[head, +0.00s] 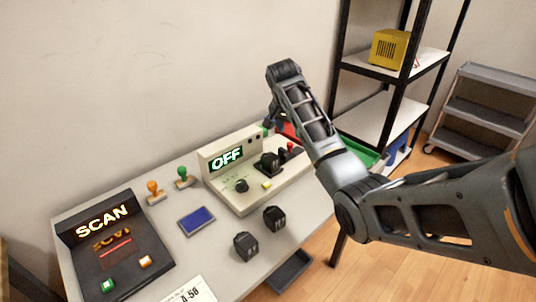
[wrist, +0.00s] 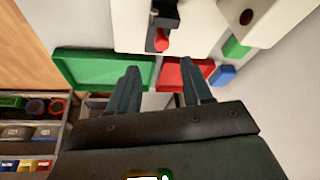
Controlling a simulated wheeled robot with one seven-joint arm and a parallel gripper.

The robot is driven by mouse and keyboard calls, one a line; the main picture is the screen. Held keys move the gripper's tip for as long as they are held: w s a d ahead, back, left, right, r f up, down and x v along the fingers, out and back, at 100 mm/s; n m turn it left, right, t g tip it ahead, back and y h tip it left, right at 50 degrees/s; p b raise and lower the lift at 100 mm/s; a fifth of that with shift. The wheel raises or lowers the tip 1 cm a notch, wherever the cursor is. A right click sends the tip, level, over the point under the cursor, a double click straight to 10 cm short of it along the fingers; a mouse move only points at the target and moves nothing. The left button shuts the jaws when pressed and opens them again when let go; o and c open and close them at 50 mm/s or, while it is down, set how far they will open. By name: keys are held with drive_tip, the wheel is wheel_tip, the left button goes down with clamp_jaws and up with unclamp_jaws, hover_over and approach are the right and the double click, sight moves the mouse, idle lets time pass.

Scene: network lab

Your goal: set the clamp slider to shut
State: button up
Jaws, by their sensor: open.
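The clamp slider shows in the head view as a red knob (head: 290,146) on a dark track, at the right of a cream console (head: 222,191) whose display reads OFF. In the wrist view the red knob (wrist: 162,41) stands at the near end of the dark track, close to the console's edge. My gripper (wrist: 160,70) is open and empty. Its two fingers are spread, and the knob appears between and beyond their tips, apart from them. In the head view my arm covers most of the gripper, behind the console. The slider's markings cannot be read.
A green tray (wrist: 75,72) and a red tray (wrist: 172,78) lie near the fingers. A SCAN unit (head: 120,262), two black blocks (head: 246,246) and a blue pad (head: 197,221) share the table. A black-framed shelf (head: 345,55) stands behind my arm.

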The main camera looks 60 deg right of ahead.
sight(290, 143)
drive_tip(key=shift+w+a, duration=0.15)
drive_tip(key=shift+a, duration=0.05)
drive_tip(key=shift+f, duration=0.35)
drive_tip(key=x, duration=0.6)
drive_tip(key=shift+w+d+f, duration=0.1)
drive_tip(key=shift+d+f, duration=0.1)
drive_tip(key=shift+f, duration=0.15)
clamp_jaws()
